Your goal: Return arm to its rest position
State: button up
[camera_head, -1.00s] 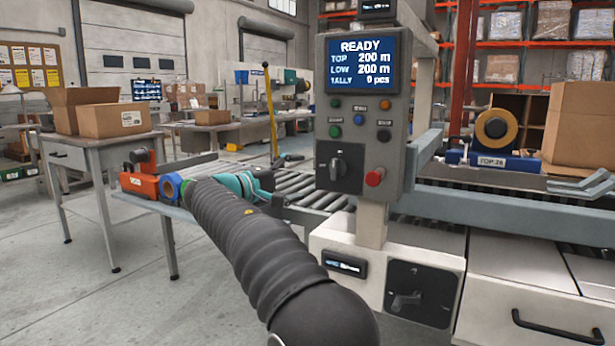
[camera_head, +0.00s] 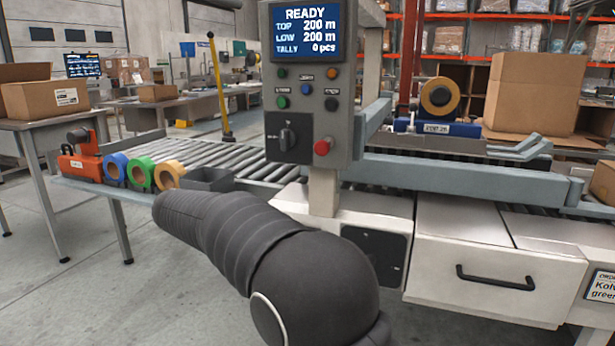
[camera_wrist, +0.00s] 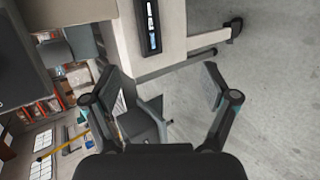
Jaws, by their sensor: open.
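My arm, in a dark ribbed sleeve, reaches across the lower middle of the head view and hides its own far end there. My gripper (camera_wrist: 168,95) shows in the wrist view with its two fingers spread wide apart. Nothing is held between the fingers. Behind them the wrist view shows grey floor and the pale body of a machine (camera_wrist: 160,38), turned sideways.
The control panel (camera_head: 312,110) reads READY and stands close beyond my arm. A roller conveyor (camera_head: 215,155) runs behind it. An orange tape dispenser (camera_head: 82,165) and blue, green and yellow tape rolls (camera_head: 141,174) sit on a side shelf. Open floor (camera_head: 90,290) lies at left.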

jog(key=s+d+f+m+g+y, duration=0.1)
jog(key=s+d+m, duration=0.3)
jog(key=s+d, duration=0.6)
jog(key=s+d+f+m+g+y, duration=0.1)
jog(key=s+d+m+y, duration=0.2)
jog(key=s+d, duration=0.7)
jog(key=s+d+f+m+g+y+p, duration=0.1)
jog(key=s+d+m, duration=0.4)
jog(key=s+d, duration=0.5)
jog(key=s+y, duration=0.1)
jog(key=s, duration=0.6)
jog(key=shift+f, duration=0.1)
